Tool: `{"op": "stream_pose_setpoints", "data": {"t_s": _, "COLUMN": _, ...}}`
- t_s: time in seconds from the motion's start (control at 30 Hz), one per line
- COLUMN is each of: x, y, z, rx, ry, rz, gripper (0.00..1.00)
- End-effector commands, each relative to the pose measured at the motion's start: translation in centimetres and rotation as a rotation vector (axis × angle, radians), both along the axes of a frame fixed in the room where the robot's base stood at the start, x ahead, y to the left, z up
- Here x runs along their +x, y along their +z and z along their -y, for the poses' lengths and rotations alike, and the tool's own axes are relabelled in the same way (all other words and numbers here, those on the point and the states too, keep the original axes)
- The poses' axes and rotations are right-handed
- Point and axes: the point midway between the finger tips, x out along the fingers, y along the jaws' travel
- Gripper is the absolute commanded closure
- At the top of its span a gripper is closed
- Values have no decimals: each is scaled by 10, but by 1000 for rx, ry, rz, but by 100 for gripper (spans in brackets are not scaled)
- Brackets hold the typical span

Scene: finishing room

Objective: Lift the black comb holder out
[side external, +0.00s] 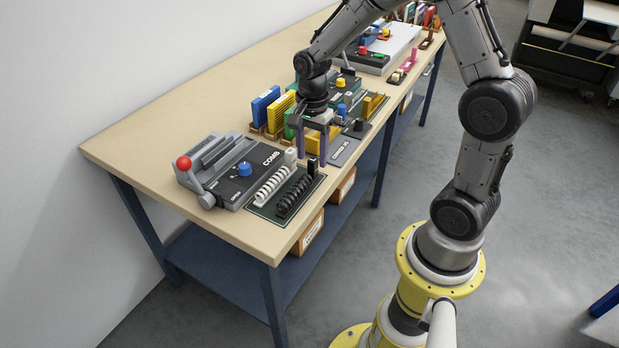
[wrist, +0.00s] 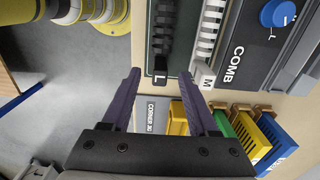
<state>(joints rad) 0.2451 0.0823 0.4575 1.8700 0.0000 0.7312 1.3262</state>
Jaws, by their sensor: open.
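The black comb holder (side external: 294,196) lies on a dark green mat (side external: 262,208) at the table's near end, beside a white comb holder (side external: 276,186). In the wrist view the black comb holder (wrist: 164,35) runs up the picture, with its end block marked L (wrist: 160,79) towards me. The white comb holder (wrist: 207,38), marked M, is to its right. My gripper (side external: 312,160) is open and empty, pointing down just beyond the black holder's block end. In the wrist view the fingertips (wrist: 159,72) appear to either side of the L block. I cannot tell the height gap.
A grey COMB machine (side external: 235,170) with a blue knob and red-balled lever stands left of the holders. Blue (side external: 265,105), yellow and green upright blocks stand in racks behind my gripper. A grey CORNER 30 plate (side external: 345,150) lies beside it. The table's front edge is close.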

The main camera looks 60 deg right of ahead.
Motion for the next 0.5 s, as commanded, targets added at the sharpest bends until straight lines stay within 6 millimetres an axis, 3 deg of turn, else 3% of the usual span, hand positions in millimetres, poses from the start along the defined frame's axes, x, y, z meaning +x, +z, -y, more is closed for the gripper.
{"op": "stream_pose_setpoints", "data": {"t_s": 0.2, "x": 0, "y": -29, "z": 2, "rx": 1, "ry": 0, "rz": -4, "gripper": 40}}
{"op": "stream_pose_setpoints", "data": {"t_s": 0.5, "x": 0, "y": -34, "z": 2, "rx": 0, "ry": 0, "rz": 0, "gripper": 40}}
